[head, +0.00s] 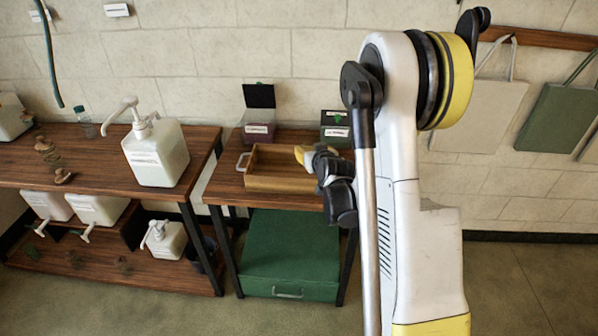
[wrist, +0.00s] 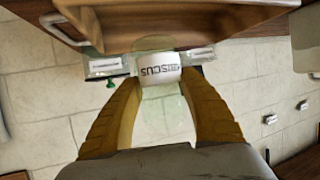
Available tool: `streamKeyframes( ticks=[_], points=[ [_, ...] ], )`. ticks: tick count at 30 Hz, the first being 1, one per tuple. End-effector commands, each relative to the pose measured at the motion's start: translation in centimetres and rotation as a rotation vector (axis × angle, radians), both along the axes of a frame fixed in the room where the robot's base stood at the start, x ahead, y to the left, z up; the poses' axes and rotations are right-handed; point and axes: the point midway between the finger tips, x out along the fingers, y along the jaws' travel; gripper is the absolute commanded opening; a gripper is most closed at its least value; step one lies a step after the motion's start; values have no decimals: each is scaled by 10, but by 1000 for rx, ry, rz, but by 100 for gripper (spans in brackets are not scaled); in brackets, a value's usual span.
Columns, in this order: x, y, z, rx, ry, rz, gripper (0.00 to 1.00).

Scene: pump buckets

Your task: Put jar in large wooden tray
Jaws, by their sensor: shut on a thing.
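The large wooden tray (head: 275,184) lies on the small table, with a light metal handle at its left end. It also shows at the top of the wrist view (wrist: 185,28). My gripper (head: 306,156) is above the tray's right part in the head view. In the wrist view my gripper's yellow fingers (wrist: 160,84) are shut on the jar (wrist: 158,72), a clear jar with a white label, of which "ISCUS" is readable upside down.
Two small dark boxes with labels, one with a raised lid (head: 259,97) and one green (head: 335,126), stand behind the tray. A white pump bucket (head: 156,152) stands on the left table. A green drawer box (head: 290,255) is under the small table.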

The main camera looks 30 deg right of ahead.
Motion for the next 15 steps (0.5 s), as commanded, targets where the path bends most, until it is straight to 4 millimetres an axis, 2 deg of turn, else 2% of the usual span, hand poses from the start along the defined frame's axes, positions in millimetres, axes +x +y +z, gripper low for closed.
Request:
streamKeyframes(
  ticks=[1, 6, 10, 15],
  points=[
    [14, 7, -13, -3, 0, 4, 7],
    [49, 21, -36, -1, -1, 3, 7],
    [65, 27, -45, -1, -1, 1, 7],
    [70, 28, -52, 0, -1, -1, 7]
  ],
)
